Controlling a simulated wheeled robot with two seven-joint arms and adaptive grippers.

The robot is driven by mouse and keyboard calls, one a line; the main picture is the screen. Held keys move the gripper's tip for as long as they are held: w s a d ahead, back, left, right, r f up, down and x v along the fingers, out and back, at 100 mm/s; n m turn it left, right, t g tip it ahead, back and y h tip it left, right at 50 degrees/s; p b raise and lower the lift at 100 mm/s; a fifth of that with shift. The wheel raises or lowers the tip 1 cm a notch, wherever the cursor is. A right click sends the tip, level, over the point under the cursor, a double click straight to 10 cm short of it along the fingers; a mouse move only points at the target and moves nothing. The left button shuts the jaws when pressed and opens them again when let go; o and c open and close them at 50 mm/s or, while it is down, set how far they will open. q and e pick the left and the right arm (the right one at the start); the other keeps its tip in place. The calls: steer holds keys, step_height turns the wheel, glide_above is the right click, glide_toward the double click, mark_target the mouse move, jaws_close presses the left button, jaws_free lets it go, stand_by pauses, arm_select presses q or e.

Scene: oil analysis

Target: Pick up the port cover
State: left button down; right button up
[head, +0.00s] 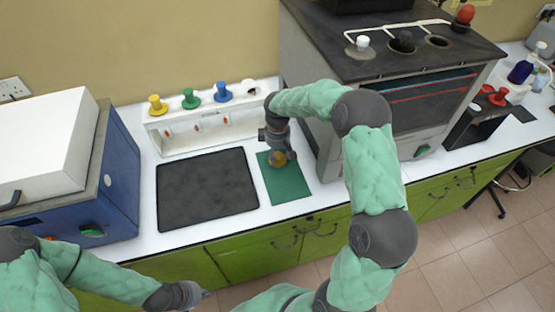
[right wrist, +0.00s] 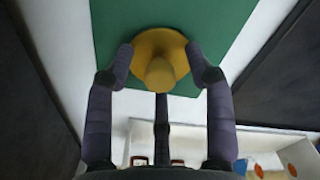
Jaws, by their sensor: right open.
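A yellow port cover with a round flange and a central knob lies on the green mat (head: 287,184). In the right wrist view the port cover (right wrist: 160,72) lies between my right gripper's fingers, knob facing the camera. My right gripper (head: 279,156) is open above and around it; the fingers reach its rim on both sides, and I cannot tell whether they touch. In the head view the gripper hides most of the cover (head: 278,158). My left gripper (head: 198,292) hangs low at the table's front edge, apart from everything; its fingers are too small to read.
A white rack (head: 205,135) with yellow, green and blue knobbed covers stands behind. A black mat (head: 207,188) lies left of the green one. A blue machine (head: 118,170) stands at left, and a grey oven-like machine (head: 310,110) rises close right of my right gripper.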

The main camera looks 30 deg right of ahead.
steer(key=shift+r, duration=0.1)
steer(key=shift+c, duration=0.3)
jaws_close()
steer(key=shift+r, duration=0.1)
